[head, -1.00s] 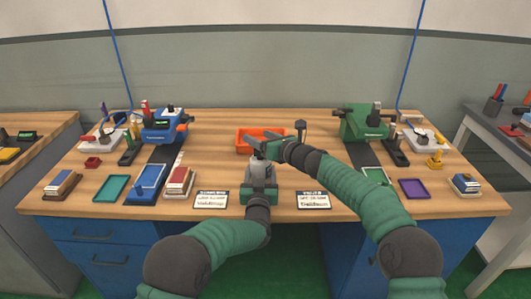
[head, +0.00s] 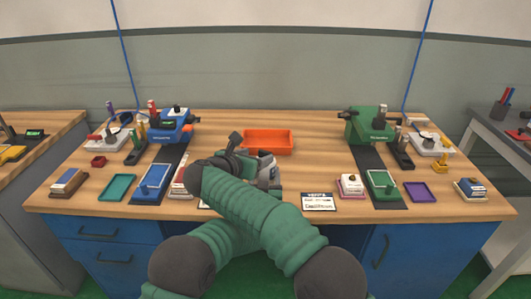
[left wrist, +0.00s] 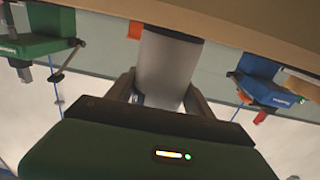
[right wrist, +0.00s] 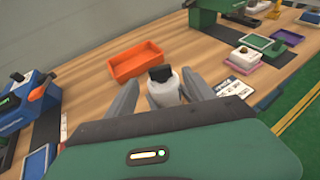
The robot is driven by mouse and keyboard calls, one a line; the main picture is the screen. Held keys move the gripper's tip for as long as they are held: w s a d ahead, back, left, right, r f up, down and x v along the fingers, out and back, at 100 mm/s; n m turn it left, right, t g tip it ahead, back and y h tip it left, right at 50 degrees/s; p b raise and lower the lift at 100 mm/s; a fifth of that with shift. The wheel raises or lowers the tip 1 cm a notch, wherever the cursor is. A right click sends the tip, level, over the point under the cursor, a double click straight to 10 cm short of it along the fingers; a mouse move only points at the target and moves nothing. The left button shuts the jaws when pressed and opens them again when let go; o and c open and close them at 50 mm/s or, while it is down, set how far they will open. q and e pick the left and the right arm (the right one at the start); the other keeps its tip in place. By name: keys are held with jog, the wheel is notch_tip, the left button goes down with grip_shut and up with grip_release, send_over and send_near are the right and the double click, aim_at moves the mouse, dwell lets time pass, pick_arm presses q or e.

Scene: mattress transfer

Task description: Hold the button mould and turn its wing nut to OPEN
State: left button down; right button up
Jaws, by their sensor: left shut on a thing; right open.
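The button mould, a pale grey cylinder, shows in the left wrist view (left wrist: 168,65) between the fingers of my left gripper (left wrist: 160,96), which is shut on it. In the head view my right arm hides most of the mould and my left gripper. In the right wrist view the mould's pale body (right wrist: 164,93) with a black top piece (right wrist: 160,73) lies between the spread fingers of my right gripper (right wrist: 161,84). That gripper is open; I cannot tell whether a finger touches. The black piece may be the wing nut; no OPEN mark is readable.
An empty orange tray (head: 268,151) lies just behind the mould. A blue device (head: 170,128) stands at the left and a green one (head: 370,127) at the right. Small trays and stacks line the front edge. The bench middle right of the orange tray is clear.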

aim_at(265, 153)
jog(key=x, duration=0.7)
jog(key=shift+w, duration=0.15)
grip_shut()
jog(key=shift+w+d+r+n+t+y, duration=0.1)
jog(key=shift+d+r+n+t+y, duration=0.1)
jog(key=shift+n+t+y, duration=0.15)
jog(key=n+y, duration=0.2)
jog(key=shift+d+f+n+t+y, duration=0.1)
jog(key=shift+n+t+y, duration=0.15)
jog(key=shift+y, duration=0.1)
jog(key=shift+n+y, duration=0.6)
jog(key=shift+y, duration=0.2)
